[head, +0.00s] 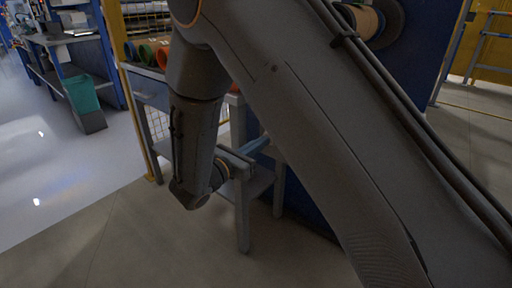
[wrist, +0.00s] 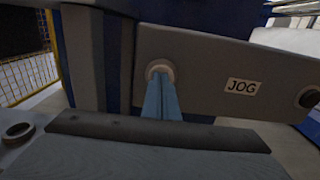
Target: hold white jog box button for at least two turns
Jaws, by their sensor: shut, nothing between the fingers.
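The jog box (wrist: 210,85) is a grey panel with a cream "JOG" label (wrist: 243,87), filling the upper middle of the wrist view. Its white button (wrist: 158,66) is round and pale, left of the label, and partly hidden by my fingers. My gripper (wrist: 161,82) has its two blue fingers shut together, with nothing between them. The fingertips lie over the button's lower part in the picture; I cannot tell whether they press it. In the head view my gripper (head: 258,144) points right beside the grey stand, and the box is not clearly visible there.
A dark round knob (wrist: 308,97) sits at the panel's right end. In the head view a grey table (head: 243,185) stands by the gripper, with coloured rolls (head: 152,54) behind. A yellow mesh fence (wrist: 30,76) is at left in the wrist view. The floor at left is clear.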

